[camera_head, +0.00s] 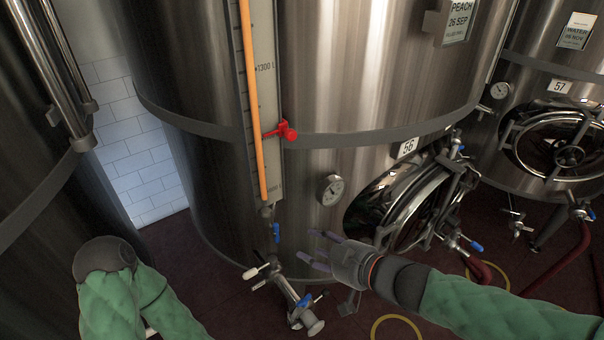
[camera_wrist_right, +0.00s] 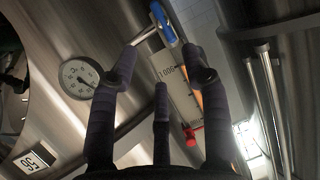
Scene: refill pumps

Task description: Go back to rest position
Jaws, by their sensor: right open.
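My right gripper (camera_head: 318,250) reaches in from the right, in front of the lower wall of tank 56 (camera_head: 355,75). Its purple fingers are spread, with nothing between them; the wrist view shows them apart as well (camera_wrist_right: 161,68). A small blue valve handle (camera_head: 276,232) hangs below the level gauge, a little left of the fingertips. A blue handle also shows past the fingertips in the wrist view (camera_wrist_right: 162,22). My left arm's green sleeve (camera_head: 135,305) shows at the lower left; its gripper is out of view.
The level gauge (camera_head: 264,100) has an orange column and a red marker (camera_head: 284,131). A dial (camera_head: 330,190) and round hatch (camera_head: 405,205) are on the tank. A steel valve assembly (camera_head: 290,295) stands below my right gripper. A yellow hose (camera_head: 397,318) lies on the dark red floor.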

